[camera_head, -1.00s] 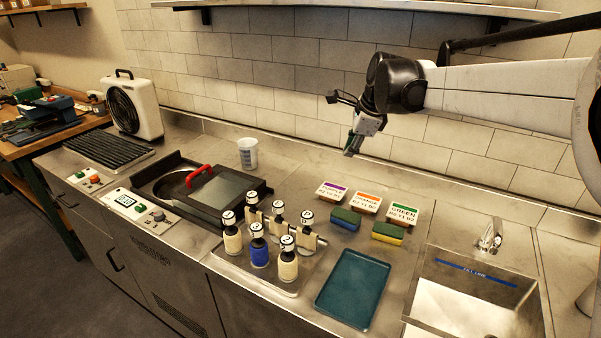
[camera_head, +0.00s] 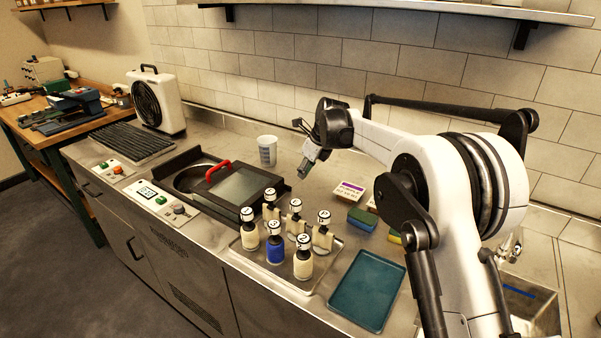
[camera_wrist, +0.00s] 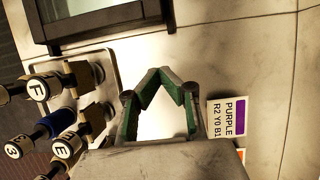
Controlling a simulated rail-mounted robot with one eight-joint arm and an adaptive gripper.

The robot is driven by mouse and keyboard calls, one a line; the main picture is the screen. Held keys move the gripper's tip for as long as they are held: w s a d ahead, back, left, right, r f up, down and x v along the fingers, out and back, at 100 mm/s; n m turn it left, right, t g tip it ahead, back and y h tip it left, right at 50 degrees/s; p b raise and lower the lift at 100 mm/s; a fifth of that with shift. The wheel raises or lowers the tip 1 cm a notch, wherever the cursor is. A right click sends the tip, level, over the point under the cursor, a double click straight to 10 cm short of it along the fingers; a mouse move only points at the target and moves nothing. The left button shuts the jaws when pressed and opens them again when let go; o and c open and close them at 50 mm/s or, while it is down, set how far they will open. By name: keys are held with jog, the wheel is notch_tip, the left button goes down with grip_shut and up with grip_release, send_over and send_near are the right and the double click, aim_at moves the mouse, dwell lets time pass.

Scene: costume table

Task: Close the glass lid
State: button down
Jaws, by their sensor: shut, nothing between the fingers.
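The glass lid (camera_head: 238,188) is a clear pane with a red handle (camera_head: 217,169) at its left end. It lies over the right part of a dark-framed unit on the steel counter, leaving much of the round pan (camera_head: 190,180) at left uncovered. A dark frame edge with pale glass shows at the top left of the wrist view (camera_wrist: 120,16). My gripper (camera_head: 304,174) is shut and empty, above the counter to the right of the lid and apart from it. Its green-lined fingers show in the wrist view (camera_wrist: 172,76).
A tray of labelled bottles (camera_head: 275,245) stands in front of the lid. A white cup (camera_head: 267,152) stands behind it. A teal tray (camera_head: 367,289), sponges (camera_head: 361,218) and a purple label card (camera_head: 348,191) lie to the right. A control panel (camera_head: 160,200) is at front left.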

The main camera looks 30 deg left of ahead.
aim_at(282, 192)
jog(key=x, duration=0.8)
jog(key=shift+p, duration=0.4)
jog(key=shift+a+r, duration=0.2)
jog(key=shift+a, duration=0.95)
jog(key=shift+w+a+p, duration=0.15)
jog(key=shift+a+p, duration=0.2)
jog(key=shift+a, duration=0.45)
